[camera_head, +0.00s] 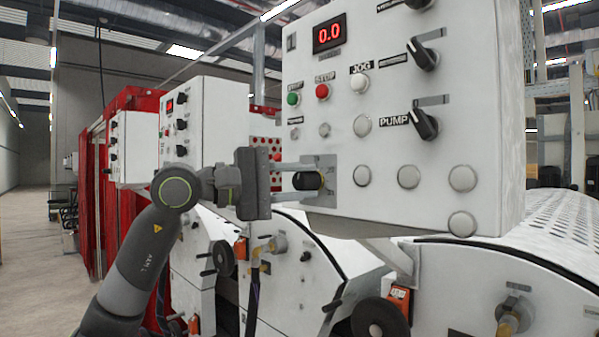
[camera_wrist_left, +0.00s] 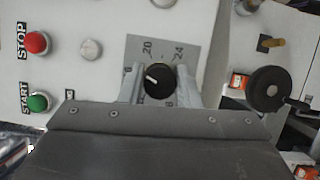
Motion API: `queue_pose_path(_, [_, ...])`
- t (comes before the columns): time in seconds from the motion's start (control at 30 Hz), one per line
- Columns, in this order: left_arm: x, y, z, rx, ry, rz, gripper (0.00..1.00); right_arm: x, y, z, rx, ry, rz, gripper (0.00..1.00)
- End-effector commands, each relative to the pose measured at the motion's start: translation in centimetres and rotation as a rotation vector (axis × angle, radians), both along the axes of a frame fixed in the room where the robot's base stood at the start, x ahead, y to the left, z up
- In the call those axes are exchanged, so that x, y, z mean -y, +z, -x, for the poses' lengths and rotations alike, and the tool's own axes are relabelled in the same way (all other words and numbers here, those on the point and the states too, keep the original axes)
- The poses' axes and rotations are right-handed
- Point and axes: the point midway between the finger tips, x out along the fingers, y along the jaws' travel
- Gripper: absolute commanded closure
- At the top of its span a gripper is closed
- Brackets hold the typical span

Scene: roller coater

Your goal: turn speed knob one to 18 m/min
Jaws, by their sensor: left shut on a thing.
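The speed knob (camera_head: 308,180) is a black round knob on the lower left of the white control panel (camera_head: 420,200). In the left wrist view the knob (camera_wrist_left: 158,80) has a white pointer line and sits on a grey scale plate (camera_wrist_left: 180,48), where 20 and 24 can be read. The other scale numbers are partly hidden by the fingers. My left gripper (camera_head: 300,180) comes in from the left, with its fingers on both sides of the knob, shut on it. My right gripper is not in view.
Green start (camera_head: 293,99) and red stop (camera_head: 322,91) buttons sit above the knob. Black switches (camera_head: 424,125) are at the panel's right. A black handwheel (camera_head: 380,320) and an orange-marked part (camera_head: 399,300) stand below. Similar panels (camera_head: 186,125) stand to the left.

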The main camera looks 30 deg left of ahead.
Motion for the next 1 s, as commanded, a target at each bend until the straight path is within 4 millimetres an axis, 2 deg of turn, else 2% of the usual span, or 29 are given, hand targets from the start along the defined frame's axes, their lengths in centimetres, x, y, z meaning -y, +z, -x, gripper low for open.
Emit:
queue_pose_path(0.3, [-0.02, 0.04, -0.01, 0.039, 0.001, -0.114, 0.93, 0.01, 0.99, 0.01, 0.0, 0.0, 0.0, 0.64])
queue_pose_path(0.83, [-0.02, -0.1, -0.02, 0.045, 0.002, -0.136, 0.93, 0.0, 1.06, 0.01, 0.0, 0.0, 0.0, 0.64])
queue_pose_path(0.87, [-0.02, -0.1, -0.02, 0.045, 0.002, -0.136, 0.69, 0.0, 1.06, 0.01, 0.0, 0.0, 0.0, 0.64])
queue_pose_path(1.0, [-0.02, -0.09, -0.02, 0.046, 0.001, -0.136, 0.5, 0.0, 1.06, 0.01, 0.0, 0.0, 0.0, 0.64])
